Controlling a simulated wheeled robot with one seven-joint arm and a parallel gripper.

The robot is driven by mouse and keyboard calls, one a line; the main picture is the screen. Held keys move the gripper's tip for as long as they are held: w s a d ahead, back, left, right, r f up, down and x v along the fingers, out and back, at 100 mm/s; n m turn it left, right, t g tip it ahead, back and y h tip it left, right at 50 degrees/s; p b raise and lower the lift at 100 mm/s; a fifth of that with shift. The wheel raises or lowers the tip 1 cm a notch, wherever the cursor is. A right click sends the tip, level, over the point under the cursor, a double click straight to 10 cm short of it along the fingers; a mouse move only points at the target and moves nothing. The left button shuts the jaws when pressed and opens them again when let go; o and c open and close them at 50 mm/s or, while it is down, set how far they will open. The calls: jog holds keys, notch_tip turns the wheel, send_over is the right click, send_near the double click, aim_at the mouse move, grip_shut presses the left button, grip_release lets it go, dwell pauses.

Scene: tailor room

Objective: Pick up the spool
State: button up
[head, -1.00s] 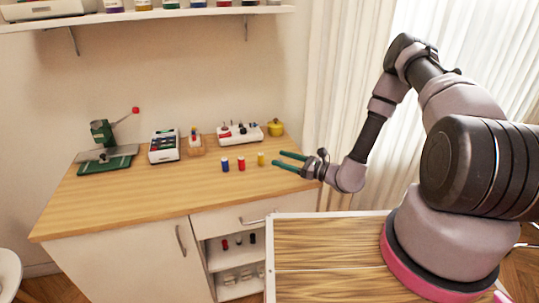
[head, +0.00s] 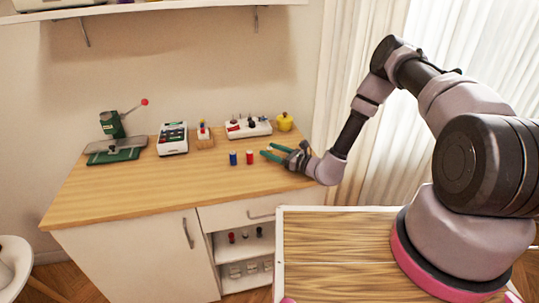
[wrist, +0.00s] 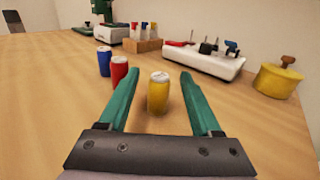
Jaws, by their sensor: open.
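A yellow spool (wrist: 158,93) stands upright on the wooden table between the two green fingers of my gripper (wrist: 159,79) in the wrist view. My gripper is open, with a gap visible on both sides of the spool. In the head view my gripper (head: 269,150) is low over the table and the yellow spool is hidden there. A red spool (head: 249,158) and a blue spool (head: 233,158) stand upright to the left. In the wrist view the red spool (wrist: 119,70) is just outside the left finger, with the blue spool (wrist: 104,61) beyond it.
A white rack with tools (head: 248,127) and a yellow pot (head: 284,122) stand at the back of the table (head: 150,195). A small wooden holder (head: 205,138), a white box (head: 173,139) and a green press (head: 113,140) stand further left. The table's front is clear.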

jog(key=shift+w+a, duration=0.3)
jog(key=shift+a, duration=0.15)
grip_shut()
